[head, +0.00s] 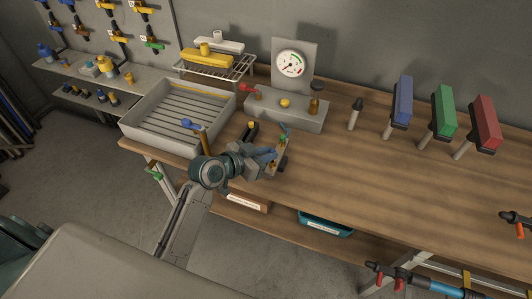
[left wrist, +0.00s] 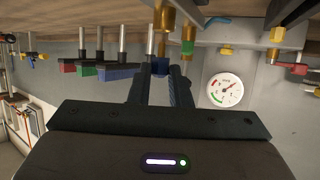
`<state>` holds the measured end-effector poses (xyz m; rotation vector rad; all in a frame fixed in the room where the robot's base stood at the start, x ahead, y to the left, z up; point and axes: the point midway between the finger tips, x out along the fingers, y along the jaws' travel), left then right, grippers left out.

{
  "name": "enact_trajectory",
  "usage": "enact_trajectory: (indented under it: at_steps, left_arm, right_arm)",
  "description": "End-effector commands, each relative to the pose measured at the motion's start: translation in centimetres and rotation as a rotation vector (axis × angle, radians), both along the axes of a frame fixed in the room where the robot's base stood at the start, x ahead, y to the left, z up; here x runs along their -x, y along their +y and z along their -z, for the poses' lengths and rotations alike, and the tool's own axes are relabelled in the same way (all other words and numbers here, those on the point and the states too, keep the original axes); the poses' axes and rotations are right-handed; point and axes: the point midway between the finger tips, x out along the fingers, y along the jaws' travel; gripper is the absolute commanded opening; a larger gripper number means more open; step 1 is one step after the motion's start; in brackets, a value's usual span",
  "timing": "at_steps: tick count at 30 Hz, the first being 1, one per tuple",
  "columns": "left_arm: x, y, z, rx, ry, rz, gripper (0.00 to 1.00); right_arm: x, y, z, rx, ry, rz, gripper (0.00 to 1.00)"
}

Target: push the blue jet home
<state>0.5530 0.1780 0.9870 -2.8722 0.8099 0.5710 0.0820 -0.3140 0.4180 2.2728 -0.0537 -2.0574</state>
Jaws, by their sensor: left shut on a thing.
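My left gripper (head: 270,154) is near the front edge of the workbench, left of centre. It is shut on a small blue piece, the blue jet (left wrist: 160,67), which shows between the dark fingertips (left wrist: 161,77) in the left wrist view. A brass fitting (left wrist: 161,42) is right beside the jet in that view. Whether the jet is fully seated cannot be told. A green-banded brass piece (left wrist: 187,47) is just right of it, and also shows past the gripper in the head view (head: 283,139). My right gripper is not in view.
A gauge block (head: 286,110) stands behind the gripper, with a grey tray (head: 178,112) to its left. Blue (head: 402,101), green (head: 443,112) and red (head: 486,123) blocks on posts stand at right.

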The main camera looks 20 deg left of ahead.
Motion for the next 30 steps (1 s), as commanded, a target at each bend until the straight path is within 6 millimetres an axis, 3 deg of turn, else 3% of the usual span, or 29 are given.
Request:
enact_trajectory:
  at_steps: [30]
  left_arm:
    - [0.0,0.0,1.2,0.000,0.000,0.000,0.00]
  right_arm:
    - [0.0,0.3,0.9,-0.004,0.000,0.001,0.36]
